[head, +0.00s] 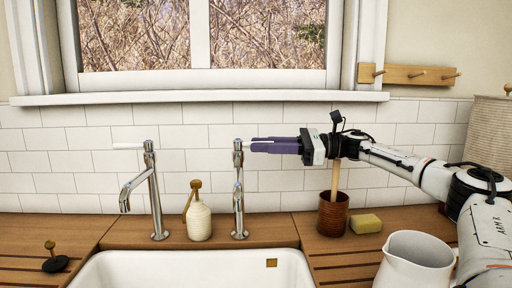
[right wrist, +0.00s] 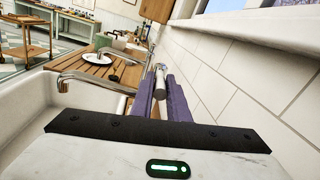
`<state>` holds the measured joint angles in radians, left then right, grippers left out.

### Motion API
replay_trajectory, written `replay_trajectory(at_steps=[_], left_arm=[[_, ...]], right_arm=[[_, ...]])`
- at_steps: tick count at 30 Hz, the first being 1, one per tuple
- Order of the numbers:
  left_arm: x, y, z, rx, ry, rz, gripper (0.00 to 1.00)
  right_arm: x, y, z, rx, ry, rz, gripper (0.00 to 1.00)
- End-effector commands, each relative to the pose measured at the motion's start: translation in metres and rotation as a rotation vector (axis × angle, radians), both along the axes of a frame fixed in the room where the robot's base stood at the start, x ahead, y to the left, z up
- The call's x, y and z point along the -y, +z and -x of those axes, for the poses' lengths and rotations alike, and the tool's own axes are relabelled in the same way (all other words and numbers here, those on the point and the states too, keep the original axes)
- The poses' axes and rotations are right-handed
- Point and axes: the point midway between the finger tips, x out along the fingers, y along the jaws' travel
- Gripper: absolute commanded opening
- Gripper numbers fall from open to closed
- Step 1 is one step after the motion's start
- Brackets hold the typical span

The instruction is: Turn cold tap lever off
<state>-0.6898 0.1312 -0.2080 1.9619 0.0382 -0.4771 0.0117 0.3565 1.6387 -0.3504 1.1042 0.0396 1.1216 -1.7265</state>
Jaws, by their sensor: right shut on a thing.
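Which is cold is not marked visibly. My right gripper (head: 253,145) reaches in from the right at the top of the right tap. In the right wrist view its purple fingers (right wrist: 161,82) are shut on that tap's lever (right wrist: 160,78), one finger on either side. In the head view the fingers mostly hide the lever. I cannot tell whether water runs. My left gripper is not in view.
A white sink (head: 120,262) lies in front of the taps. A cream soap bottle (head: 199,221) stands between them. A brown pot (head: 333,216), a yellow sponge (head: 366,223) and a white jug (head: 415,262) stand on the right counter, below my arm. The tiled wall is close behind.

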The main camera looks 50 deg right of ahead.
Motion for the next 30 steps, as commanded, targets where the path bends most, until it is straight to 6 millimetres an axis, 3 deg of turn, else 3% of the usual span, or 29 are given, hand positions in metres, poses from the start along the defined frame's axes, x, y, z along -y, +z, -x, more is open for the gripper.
replay_trajectory(at_steps=[4, 5, 8, 16, 20, 30], left_arm=[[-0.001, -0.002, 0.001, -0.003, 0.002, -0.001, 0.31], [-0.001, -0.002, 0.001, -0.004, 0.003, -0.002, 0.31], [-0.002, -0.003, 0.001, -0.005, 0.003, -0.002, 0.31], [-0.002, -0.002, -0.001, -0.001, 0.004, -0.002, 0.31], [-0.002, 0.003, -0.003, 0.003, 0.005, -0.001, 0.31], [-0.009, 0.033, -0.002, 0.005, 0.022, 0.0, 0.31]], right_arm=[[0.001, 0.003, 0.0, 0.003, -0.006, 0.003, 0.0], [0.001, 0.003, 0.0, 0.003, -0.006, 0.003, 0.16], [0.001, 0.002, -0.001, 0.003, -0.004, 0.003, 0.33], [-0.001, 0.001, -0.002, 0.001, -0.001, 0.003, 0.33], [-0.001, 0.01, -0.002, 0.003, 0.0, 0.003, 0.33], [-0.001, 0.078, -0.002, 0.007, 0.0, 0.001, 0.33]])
